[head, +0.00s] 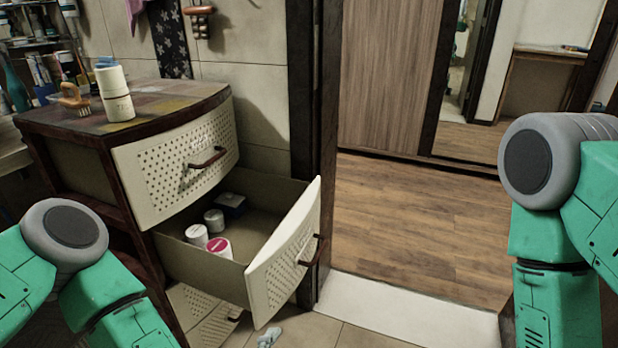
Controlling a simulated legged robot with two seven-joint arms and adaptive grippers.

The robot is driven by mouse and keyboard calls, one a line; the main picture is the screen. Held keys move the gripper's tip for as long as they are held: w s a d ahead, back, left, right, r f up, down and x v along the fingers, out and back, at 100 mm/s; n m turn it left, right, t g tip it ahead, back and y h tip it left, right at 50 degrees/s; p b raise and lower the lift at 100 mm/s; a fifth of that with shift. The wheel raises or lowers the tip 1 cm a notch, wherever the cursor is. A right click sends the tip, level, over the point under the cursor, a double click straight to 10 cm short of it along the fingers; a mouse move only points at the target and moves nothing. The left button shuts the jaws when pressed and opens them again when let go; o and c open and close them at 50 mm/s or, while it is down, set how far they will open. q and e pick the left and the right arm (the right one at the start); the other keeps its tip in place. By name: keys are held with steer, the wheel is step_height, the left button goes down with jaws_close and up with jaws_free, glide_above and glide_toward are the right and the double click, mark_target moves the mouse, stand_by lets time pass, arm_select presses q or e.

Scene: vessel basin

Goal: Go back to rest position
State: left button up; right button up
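My two green and grey arms show at the lower left and at the right of the head view, both bent at a grey joint. Neither gripper is in the picture, so what they hold is hidden. A drawer cabinet (62,172) with a dark frame stands at the left. Its top drawer (165,172) is tilted or a little out. The drawer below (283,262) is pulled well out. Inside it lie several small things: a white jar (196,236), a grey-white jar (214,220), a jar with a red lid (220,248) and a dark box (230,204).
A dark door frame (310,130) rises beside the open drawer. The wooden floor (410,220) beyond the doorway is clear. A small light object (268,338) lies on the tiles.

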arm_select(q)
steer(key=s+a+f+m+g+h+p, duration=0.2)
steer(key=s+a+f+m+g+p, duration=0.3)
steer(key=s+m, duration=0.5)
steer(key=s+a+r+m+g+y+p, duration=0.1)
steer(key=s+a+m+g, duration=0.3)
steer(key=a, duration=0.4)
steer(key=s+a+r+m+g+y+p, duration=0.1)
steer(key=s+a+m+g+y, duration=0.3)
steer(key=a, duration=0.5)
steer(key=shift+s+a+m, duration=0.3)
steer(key=shift+s+m, duration=0.5)
steer(key=shift+m, duration=0.2)
steer(key=shift+d, duration=0.15)
